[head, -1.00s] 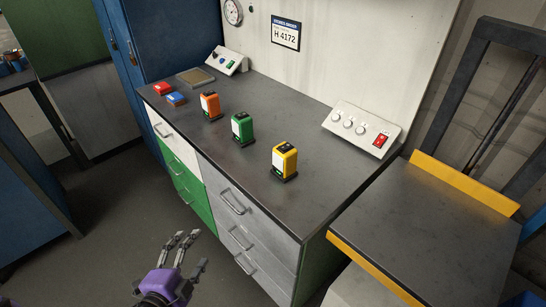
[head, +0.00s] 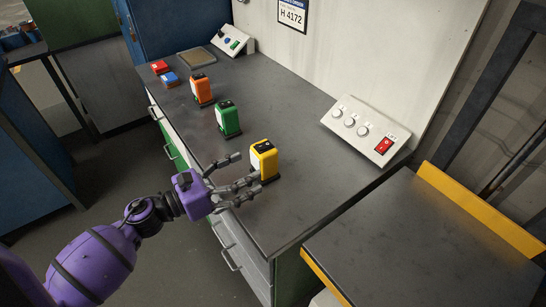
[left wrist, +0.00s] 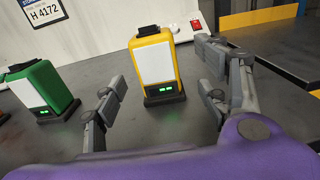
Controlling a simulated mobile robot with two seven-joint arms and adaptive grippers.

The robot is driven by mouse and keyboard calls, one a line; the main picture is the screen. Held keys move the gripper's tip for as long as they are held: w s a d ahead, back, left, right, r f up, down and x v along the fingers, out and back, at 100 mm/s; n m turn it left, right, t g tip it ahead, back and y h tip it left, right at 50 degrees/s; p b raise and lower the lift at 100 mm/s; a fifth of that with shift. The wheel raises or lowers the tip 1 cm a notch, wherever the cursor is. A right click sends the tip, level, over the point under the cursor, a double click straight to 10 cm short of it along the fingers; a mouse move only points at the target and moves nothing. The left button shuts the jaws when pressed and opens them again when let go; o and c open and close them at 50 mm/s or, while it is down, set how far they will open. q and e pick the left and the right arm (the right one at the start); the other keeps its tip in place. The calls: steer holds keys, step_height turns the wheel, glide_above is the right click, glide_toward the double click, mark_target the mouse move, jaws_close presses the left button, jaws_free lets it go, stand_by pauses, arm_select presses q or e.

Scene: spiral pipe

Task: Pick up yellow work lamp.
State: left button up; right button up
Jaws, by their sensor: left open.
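The yellow work lamp (head: 264,158) stands upright on the dark grey worktop (head: 310,190) near its front edge. It has a white front panel and a dark base with green lights. In the left wrist view the lamp (left wrist: 155,65) stands ahead, between the spread fingers. My left gripper (head: 245,175) is open and empty, just to the left of the lamp in the head view. In the left wrist view the gripper (left wrist: 160,95) shows a gap between its fingers and the lamp. My right gripper is not in view.
A green lamp (head: 228,118) and an orange lamp (head: 201,89) stand farther back in a row. A control panel (head: 365,130) sits against the wall. The worktop right of the yellow lamp is clear.

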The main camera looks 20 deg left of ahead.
mark_target(255, 161)
arm_select(q)
steer(key=shift+w+d+r, duration=0.3)
steer(key=shift+w+d, duration=0.2)
steer(key=shift+w, duration=0.2)
steer(key=p+x, duration=0.1)
steer(key=x, duration=0.1)
steer(key=p+x, duration=0.1)
steer(key=x, duration=0.1)
steer(key=shift+w+r, duration=0.25)
steer(key=shift+w, duration=0.15)
steer(key=shift+w+d+f, duration=0.15)
steer(key=shift+d, duration=0.1)
steer(key=c, duration=1.5)
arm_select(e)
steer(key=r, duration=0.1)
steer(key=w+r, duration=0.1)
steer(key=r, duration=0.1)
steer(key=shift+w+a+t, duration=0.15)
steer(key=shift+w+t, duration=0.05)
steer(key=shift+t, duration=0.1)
